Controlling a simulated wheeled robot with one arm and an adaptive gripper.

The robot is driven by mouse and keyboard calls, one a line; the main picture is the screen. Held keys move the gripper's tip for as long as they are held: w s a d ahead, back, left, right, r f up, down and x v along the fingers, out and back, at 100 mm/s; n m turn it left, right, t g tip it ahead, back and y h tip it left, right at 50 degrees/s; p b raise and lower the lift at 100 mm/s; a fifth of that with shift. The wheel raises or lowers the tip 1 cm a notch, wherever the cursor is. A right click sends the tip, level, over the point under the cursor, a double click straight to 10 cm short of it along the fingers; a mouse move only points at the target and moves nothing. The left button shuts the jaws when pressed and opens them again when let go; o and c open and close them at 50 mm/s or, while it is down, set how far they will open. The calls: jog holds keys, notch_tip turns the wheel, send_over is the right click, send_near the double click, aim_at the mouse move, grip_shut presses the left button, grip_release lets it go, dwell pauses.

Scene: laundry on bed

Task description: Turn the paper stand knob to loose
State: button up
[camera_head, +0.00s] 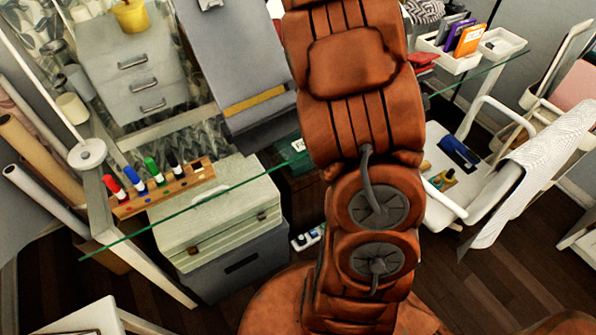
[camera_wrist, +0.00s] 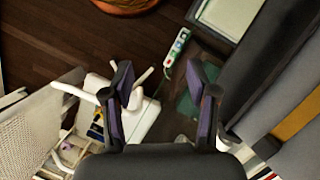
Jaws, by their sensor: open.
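My gripper (camera_wrist: 160,88) is open and empty in the wrist view, its two dark fingers with purple pads well apart. The gripper does not show in the head view. A white round knob-like disc (camera_head: 87,154) sits on a pale frame at the left of the head view, and may be the paper stand knob. A grey board with a yellow strip (camera_head: 237,70) leans behind the glass table at upper centre. It also shows at the right of the wrist view (camera_wrist: 297,116). No knob is clear on it. I cannot tell how any knob is turned.
A glass tabletop edge (camera_head: 200,204) crosses the head view. A rack of coloured markers (camera_head: 165,188), paper rolls (camera_head: 40,195) and a pale case (camera_head: 215,215) are at left. A white chair (camera_head: 465,190) stands at right, and a power strip (camera_wrist: 177,46) lies on the dark floor.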

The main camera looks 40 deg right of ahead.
jog(key=s+a+f+n+b, duration=0.1)
jog(key=s+a+n+b, duration=0.1)
jog(key=a, duration=0.3)
jog(key=s+a+f+n+h+b, duration=0.1)
jog(key=s+a+f+n+b, duration=0.1)
jog(key=s+a+b, duration=0.1)
jog(key=shift+s+a+f+n+b, duration=0.15)
jog(key=shift+a+f+n+b, duration=0.25)
jog(key=shift+a, duration=1)
jog(key=shift+r, duration=0.15)
jog(key=shift+c, duration=0.3)
